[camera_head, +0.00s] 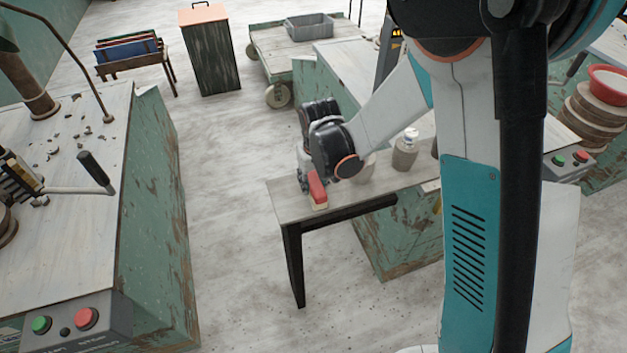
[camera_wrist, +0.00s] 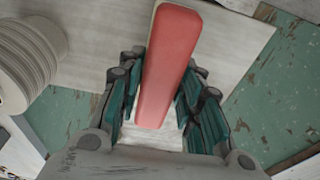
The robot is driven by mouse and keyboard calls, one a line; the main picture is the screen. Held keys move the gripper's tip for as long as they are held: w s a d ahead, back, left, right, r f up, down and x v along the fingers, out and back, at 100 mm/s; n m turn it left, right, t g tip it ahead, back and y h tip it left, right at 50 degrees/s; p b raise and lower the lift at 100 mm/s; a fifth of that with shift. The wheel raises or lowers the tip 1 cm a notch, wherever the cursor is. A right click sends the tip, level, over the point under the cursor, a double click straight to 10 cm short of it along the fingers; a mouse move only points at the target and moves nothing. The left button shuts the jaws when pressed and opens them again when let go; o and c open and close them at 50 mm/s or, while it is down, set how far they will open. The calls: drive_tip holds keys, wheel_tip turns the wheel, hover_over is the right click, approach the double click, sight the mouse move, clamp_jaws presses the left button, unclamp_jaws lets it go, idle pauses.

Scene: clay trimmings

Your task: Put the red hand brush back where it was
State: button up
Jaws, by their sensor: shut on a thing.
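The red hand brush (camera_head: 317,188) is at the left end of a small wooden table (camera_head: 288,197) in the head view. Its pale lower part seems to touch the tabletop. In the wrist view the brush (camera_wrist: 168,62) lies lengthwise between my fingers. My gripper (camera_wrist: 160,100) is shut on it, with a finger on each side. In the head view my gripper (camera_head: 308,178) is at the brush, and my wrist partly hides it.
On the same table, a pale jar (camera_head: 404,154) stands to the right of my gripper, and a ridged pale vessel (camera_wrist: 28,62) shows in the wrist view. A green bench (camera_head: 150,200) with clay scraps is at left. Open floor lies between them.

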sight(316, 183)
drive_tip(key=shift+f, duration=0.2)
drive_tip(key=o, duration=0.9)
drive_tip(key=shift+o, duration=0.2)
drive_tip(key=shift+r, duration=0.1)
wheel_tip(316, 183, up, 12)
drive_tip(key=s+p, duration=0.1)
drive_tip(key=p, duration=0.3)
drive_tip(key=shift+s+d, duration=0.25)
drive_tip(key=shift+s, duration=0.1)
